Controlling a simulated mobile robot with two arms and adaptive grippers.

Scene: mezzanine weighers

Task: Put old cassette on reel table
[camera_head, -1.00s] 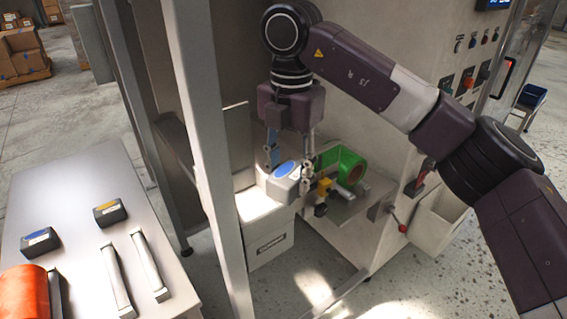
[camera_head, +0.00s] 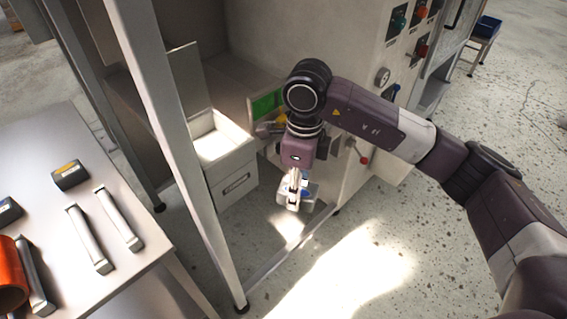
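My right arm comes in from the right, and its gripper (camera_head: 295,200) hangs low in front of the machine. It is shut on a grey cassette (camera_head: 308,198) with a blue patch, held above the floor; the fingers hide part of it. The steel table (camera_head: 118,252), likely the reel table, stands at the left, apart from the gripper. On it are an orange reel (camera_head: 12,275), a dark block with a yellow label (camera_head: 70,174), another dark block (camera_head: 8,211) and several pale bars (camera_head: 88,240). My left gripper is not in view.
A grey upright post (camera_head: 178,130) stands between the table and my gripper. A pale open bin (camera_head: 231,168) sits behind the post. The machine (camera_head: 330,40) has a red-knobbed lever (camera_head: 364,160). The floor in front is clear.

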